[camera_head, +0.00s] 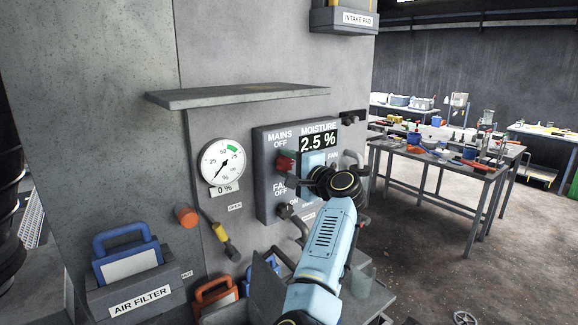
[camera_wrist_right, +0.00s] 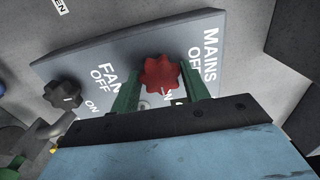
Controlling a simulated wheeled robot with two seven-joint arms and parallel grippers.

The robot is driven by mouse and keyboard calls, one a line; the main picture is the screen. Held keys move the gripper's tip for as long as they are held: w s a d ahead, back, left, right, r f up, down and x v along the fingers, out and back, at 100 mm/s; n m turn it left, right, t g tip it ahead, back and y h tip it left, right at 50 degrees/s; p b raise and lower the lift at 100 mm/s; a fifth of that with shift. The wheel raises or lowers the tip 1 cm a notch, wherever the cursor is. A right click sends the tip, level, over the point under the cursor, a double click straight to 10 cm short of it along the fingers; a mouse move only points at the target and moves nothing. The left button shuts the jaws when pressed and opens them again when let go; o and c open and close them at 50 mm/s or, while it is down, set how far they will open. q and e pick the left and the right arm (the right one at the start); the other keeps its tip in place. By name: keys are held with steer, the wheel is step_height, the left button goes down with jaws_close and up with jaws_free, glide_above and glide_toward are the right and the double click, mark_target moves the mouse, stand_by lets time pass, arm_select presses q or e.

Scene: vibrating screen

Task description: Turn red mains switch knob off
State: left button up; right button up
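The red mains switch knob (camera_wrist_right: 160,74) is a lobed knob on the grey control panel (camera_wrist_right: 100,60), below the MAINS OFF label. It also shows in the head view (camera_head: 284,163), partly covered by my right gripper. My right gripper (camera_wrist_right: 160,80) is open, with one green finger on each side of the knob. The fingertips are close to the knob's sides; I cannot tell whether they touch it. The knob's pointer is not clear. My left gripper is not in view.
A black fan knob (camera_wrist_right: 63,94) sits beside the red knob on the panel. A grey shelf (camera_head: 240,95) juts out above the panel. A round gauge (camera_head: 222,162) and an orange knob (camera_head: 186,217) are to the left. An air filter box (camera_head: 135,288) stands below.

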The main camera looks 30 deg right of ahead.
steer(key=c, duration=0.4)
steer(key=shift+f, duration=0.1)
steer(key=n+b, duration=0.2)
steer(key=n, duration=0.1)
steer(key=shift+f+n, duration=0.1)
steer(key=shift+n, duration=0.2)
steer(key=n+b, duration=0.2)
steer(key=n, duration=0.2)
steer(key=shift+n, duration=0.3)
steer(key=n+b, duration=0.1)
steer(key=n, duration=0.8)
steer(key=shift+r+n, duration=0.2)
steer(key=shift+n, duration=0.2)
